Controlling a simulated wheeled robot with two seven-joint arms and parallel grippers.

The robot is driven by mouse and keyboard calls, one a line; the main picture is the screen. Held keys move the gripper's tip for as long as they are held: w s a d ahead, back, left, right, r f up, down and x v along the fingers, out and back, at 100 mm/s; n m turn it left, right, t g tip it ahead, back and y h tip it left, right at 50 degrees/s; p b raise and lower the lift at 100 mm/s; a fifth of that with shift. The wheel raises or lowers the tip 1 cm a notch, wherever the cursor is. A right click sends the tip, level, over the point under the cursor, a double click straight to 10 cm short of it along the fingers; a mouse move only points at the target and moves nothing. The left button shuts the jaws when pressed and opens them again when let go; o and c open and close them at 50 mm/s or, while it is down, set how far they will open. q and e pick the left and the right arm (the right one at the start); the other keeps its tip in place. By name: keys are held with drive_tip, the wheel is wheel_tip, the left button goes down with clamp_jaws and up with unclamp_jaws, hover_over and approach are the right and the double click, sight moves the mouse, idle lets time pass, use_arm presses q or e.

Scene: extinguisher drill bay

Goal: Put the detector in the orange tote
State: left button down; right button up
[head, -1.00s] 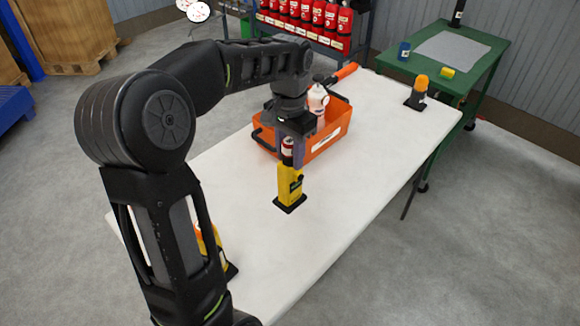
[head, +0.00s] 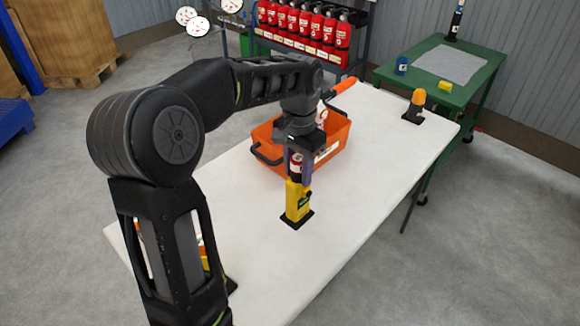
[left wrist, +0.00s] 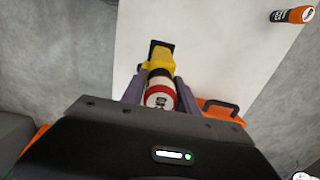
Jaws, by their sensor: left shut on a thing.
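The detector, as I take it, is a yellow upright device (head: 298,205) with a black foot and a red, white and black cylindrical top. It stands in front of the orange tote (head: 333,150), at or just above the white table; I cannot tell whether its foot touches. My left gripper (head: 301,172) points down and is shut on its upper part. In the left wrist view the fingers flank the round top (left wrist: 160,97), with the yellow body beyond it. My right gripper is out of view.
Another yellow item (head: 205,262) is half hidden behind my left arm. The table's right front part is clear.

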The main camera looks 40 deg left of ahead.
use_arm(q)
drive_tip(key=w+d+f, duration=0.3)
drive_tip(key=d, duration=0.5)
drive_tip(key=w+d+f, duration=0.3)
drive_tip(key=d+f, duration=0.1)
drive_tip(key=d, duration=0.4)
drive_tip(key=shift+w+d+f+n, duration=0.2)
drive_tip(key=shift+d+n, duration=0.1)
drive_tip(key=shift+n, duration=0.1)
